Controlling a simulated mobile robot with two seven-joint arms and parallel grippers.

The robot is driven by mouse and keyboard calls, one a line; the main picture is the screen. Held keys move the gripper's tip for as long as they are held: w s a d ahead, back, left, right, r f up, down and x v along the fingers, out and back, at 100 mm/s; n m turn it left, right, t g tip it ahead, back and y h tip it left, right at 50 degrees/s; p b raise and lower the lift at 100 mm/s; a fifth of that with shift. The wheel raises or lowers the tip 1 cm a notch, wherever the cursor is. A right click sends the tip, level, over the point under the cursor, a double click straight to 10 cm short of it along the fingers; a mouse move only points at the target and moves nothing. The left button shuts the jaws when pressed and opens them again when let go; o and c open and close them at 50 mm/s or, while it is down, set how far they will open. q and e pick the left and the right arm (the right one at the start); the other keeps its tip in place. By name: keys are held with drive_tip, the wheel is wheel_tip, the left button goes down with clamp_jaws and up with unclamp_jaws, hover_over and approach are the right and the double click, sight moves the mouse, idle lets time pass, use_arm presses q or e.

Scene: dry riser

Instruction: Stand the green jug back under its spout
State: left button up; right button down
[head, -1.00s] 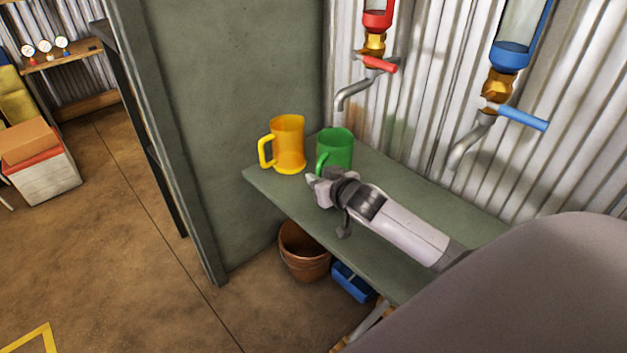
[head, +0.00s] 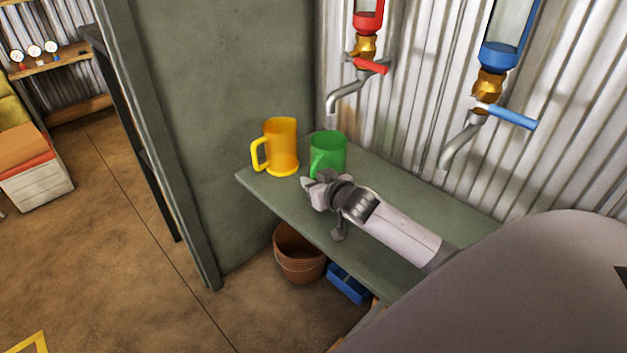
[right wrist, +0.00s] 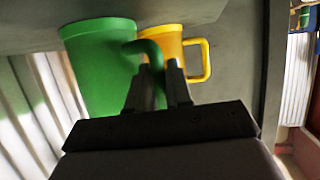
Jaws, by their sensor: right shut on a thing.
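The green jug (head: 330,149) stands upright on the green bench, just right of the yellow jug (head: 281,146). Its handle faces my right gripper (head: 313,184), which is at the near side of the jug and shut on that handle. In the right wrist view the fingertips (right wrist: 163,78) meet the curved handle of the green jug (right wrist: 100,65). The red-handled tap's spout (head: 336,98) hangs above and slightly right of the green jug. The blue-handled tap's spout (head: 455,145) is farther right. My left gripper is not in view.
The bench top (head: 425,203) is clear right of the green jug, partly under my right arm. A green panel (head: 235,120) rises behind the yellow jug, and a corrugated wall (head: 420,90) backs the taps. A terracotta pot (head: 298,257) and blue box (head: 347,283) sit below.

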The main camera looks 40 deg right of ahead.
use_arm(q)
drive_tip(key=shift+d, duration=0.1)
use_arm(e)
drive_tip(key=shift+f, duration=0.1)
drive_tip(key=c, duration=1)
unclamp_jaws()
drive_tip(key=shift+o, duration=0.2)
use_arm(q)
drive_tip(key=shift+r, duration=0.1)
use_arm(e)
drive_tip(key=shift+s, duration=0.1)
drive_tip(key=shift+s, duration=0.2)
drive_tip(key=p+v, duration=0.2)
drive_tip(key=v, duration=0.3)
drive_tip(key=shift+s, duration=0.1)
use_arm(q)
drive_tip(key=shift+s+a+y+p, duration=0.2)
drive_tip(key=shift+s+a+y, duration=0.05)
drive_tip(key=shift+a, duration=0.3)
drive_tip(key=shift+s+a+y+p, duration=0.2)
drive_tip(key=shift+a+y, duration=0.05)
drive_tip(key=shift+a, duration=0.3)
use_arm(e)
drive_tip(key=shift+v, duration=0.75)
